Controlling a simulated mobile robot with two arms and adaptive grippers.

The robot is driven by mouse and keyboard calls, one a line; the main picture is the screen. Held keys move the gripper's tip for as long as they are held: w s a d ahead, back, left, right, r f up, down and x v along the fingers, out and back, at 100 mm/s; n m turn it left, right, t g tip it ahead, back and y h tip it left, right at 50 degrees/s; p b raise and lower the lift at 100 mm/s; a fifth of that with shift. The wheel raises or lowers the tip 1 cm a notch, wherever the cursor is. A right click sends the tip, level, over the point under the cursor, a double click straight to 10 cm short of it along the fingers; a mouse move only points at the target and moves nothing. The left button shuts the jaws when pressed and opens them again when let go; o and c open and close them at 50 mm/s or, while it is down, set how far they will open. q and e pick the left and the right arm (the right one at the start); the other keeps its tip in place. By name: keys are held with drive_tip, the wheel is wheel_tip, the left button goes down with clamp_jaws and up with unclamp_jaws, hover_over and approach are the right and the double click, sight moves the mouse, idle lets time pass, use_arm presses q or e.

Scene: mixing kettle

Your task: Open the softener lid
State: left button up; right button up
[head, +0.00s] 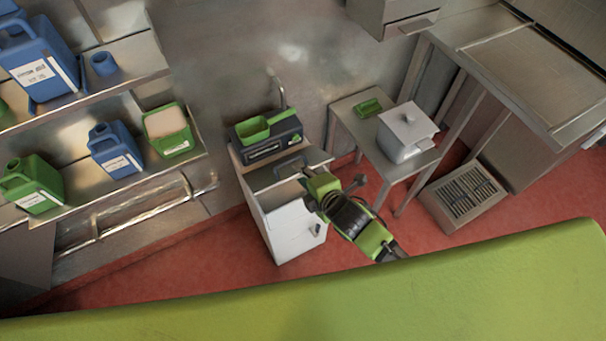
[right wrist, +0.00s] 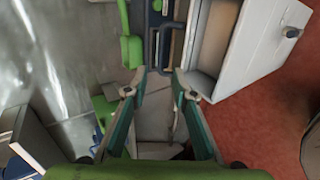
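The softener appears to be the white cabinet (head: 288,228) on the floor at the middle of the head view. Its grey top lid (head: 262,177) carries a dark handle (head: 290,164). In the right wrist view, the white cabinet (right wrist: 268,50) is at the upper right and the dark handle (right wrist: 158,45) is at the top centre. A light recess shows beside the handle; I cannot tell how far the lid is open. My right gripper (head: 312,178) is above the cabinet, close to the handle. Its fingers (right wrist: 158,76) are apart with nothing between them. My left gripper is not in view.
A dark unit with a green scoop (head: 252,131) stands behind the cabinet. A small table (head: 346,115) to the right bears a white lidded box (head: 406,135). Shelves (head: 100,196) with blue and green jugs are at left. Red floor (head: 225,240) is clear in front.

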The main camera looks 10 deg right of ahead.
sight(291, 177)
drive_tip(key=shift+c, duration=0.4)
drive_tip(key=shift+f, duration=0.1)
drive_tip(key=c, duration=0.6)
drive_tip(key=n+b, duration=0.1)
drive_tip(key=n, duration=0.1)
drive_tip(key=f+n+b, duration=0.1)
drive_tip(key=n+b, duration=0.1)
drive_tip(key=n, duration=0.1)
drive_tip(key=s+f+n+b, duration=0.1)
drive_tip(key=n+b, duration=0.1)
drive_tip(key=shift+d+n+t, duration=0.15)
drive_tip(key=shift+n+t, duration=0.15)
clamp_jaws()
drive_tip(key=w+a+f+n+b, duration=0.1)
drive_tip(key=w+n, duration=0.1)
drive_tip(key=n, duration=0.1)
drive_tip(key=w+a+f+n+b, duration=0.1)
drive_tip(key=w+n, duration=0.1)
drive_tip(key=n, duration=0.2)
drive_tip(key=w+a+f+n+t+b, duration=0.1)
drive_tip(key=w+f+n+b, duration=0.1)
drive_tip(key=n, duration=0.1)
drive_tip(key=shift+w+f, duration=0.1)
drive_tip(key=shift+w, duration=0.05)
